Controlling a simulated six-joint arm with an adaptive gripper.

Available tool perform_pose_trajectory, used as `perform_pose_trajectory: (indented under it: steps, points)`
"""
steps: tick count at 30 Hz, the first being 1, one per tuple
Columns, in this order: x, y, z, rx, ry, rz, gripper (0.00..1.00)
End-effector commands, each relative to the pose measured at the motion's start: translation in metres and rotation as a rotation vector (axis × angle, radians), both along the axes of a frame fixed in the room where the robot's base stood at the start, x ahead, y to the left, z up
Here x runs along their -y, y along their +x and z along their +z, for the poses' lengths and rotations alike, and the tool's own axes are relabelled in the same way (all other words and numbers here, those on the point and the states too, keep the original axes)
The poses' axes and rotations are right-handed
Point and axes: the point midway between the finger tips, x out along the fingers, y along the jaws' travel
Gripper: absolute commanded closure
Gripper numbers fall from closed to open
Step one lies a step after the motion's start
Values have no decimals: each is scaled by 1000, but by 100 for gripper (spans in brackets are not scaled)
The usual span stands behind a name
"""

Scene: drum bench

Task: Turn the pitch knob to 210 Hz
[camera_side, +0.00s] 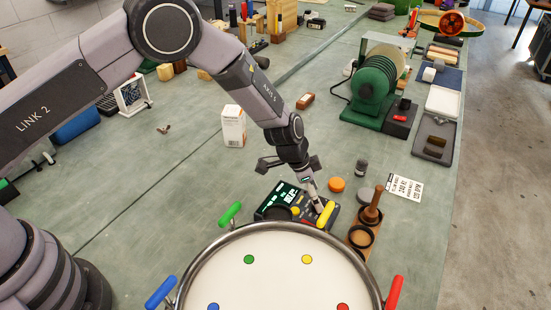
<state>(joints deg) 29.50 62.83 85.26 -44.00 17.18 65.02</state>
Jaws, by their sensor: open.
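A dark control box (272,210) with a lit green display (292,197) and small coloured buttons stands on the bench just behind the drum. The display's digits are too small to read surely. My gripper (315,200) points down over the right part of this box, with its tips at or just above the panel. It is open, and I see nothing held in it. I cannot single out the pitch knob; the gripper and the yellow peg cover that part of the panel. Whether the fingers touch a knob cannot be told.
A round drum (280,278) with coloured dots and rim pegs fills the front. A yellow peg (326,213) rises close to my gripper. A wooden stand (361,237), an orange disc (336,184) and a printed card (404,187) lie right.

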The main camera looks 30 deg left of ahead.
Motion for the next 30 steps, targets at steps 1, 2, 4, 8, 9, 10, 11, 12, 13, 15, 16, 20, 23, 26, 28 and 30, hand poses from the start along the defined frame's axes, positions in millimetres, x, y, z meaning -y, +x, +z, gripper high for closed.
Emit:
perform_pose_trajectory:
  steps: [1, 2, 4, 8, 9, 10, 11, 12, 13, 15, 16, 20, 23, 26, 28, 30]
  points:
    - [2, 1, -6, 0, 0, 0, 36]
    - [3, 1, -8, 0, 0, 0, 36]
    - [4, 2, -12, 0, 0, 1, 36]
    - [6, 3, -15, 1, 0, 1, 36]
    - [6, 3, -15, 1, 0, 1, 36]
    - [6, 3, -15, 1, 0, 1, 36]
    - [6, 3, -15, 1, 0, 1, 36]
    - [6, 3, -15, 1, 0, 1, 36]
    - [5, 3, -15, 0, 0, 1, 36]
    - [5, 3, -15, 0, 0, 1, 42]
    - [5, 3, -15, 0, 0, 1, 45]
    - [5, 3, -14, 0, 0, 1, 62]
    - [5, 3, -14, 0, 0, 1, 75]
    - [5, 3, -14, 0, 0, 1, 88]
    - [5, 3, -14, 0, 0, 1, 98]
    - [5, 3, -14, 0, 1, 4, 99]
